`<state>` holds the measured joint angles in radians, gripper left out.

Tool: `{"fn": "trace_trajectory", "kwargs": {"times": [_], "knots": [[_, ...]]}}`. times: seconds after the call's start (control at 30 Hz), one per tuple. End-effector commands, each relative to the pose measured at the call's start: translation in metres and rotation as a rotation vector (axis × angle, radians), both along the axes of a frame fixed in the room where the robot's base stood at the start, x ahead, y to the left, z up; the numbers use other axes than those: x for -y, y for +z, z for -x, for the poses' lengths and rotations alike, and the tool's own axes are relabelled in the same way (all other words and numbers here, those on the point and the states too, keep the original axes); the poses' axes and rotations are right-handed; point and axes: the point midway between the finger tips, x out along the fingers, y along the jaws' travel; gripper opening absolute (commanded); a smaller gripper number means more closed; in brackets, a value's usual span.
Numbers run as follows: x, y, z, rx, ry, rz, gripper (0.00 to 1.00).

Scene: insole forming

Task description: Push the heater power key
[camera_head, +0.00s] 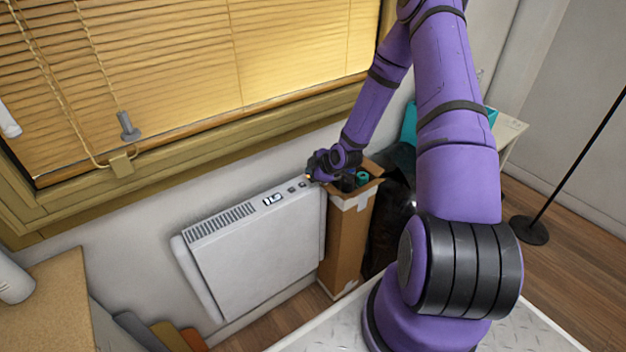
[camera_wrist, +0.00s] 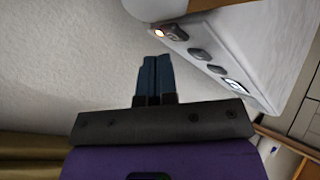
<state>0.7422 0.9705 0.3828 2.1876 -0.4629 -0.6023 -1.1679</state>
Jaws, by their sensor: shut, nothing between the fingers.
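The white heater (camera_head: 262,262) stands against the wall under the window, with a vent grille, a small display (camera_head: 272,199) and dark keys (camera_head: 291,190) on its top. More keys (camera_wrist: 200,54) and the display (camera_wrist: 236,86) follow along the top. I cannot read any key label. My gripper (camera_wrist: 157,62) is shut and empty, its fingertips close to the lit end; contact is not clear. In the head view my gripper (camera_head: 312,178) is at the heater's right end.
A tall cardboard box (camera_head: 345,238) with rolled items stands right beside the heater, close to my gripper. A black bag (camera_head: 388,225) is behind it. The window blind (camera_head: 180,60) and sill are above. A floor stand (camera_head: 530,230) is at the right.

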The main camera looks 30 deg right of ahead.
Motion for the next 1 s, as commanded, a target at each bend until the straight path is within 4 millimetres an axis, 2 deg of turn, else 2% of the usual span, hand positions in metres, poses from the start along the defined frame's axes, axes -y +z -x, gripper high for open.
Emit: {"fn": "trace_trajectory", "kwargs": {"times": [1.0], "knots": [[0.0,-0.0091,0.0,0.0,0.0,0.0,0.0]]}}
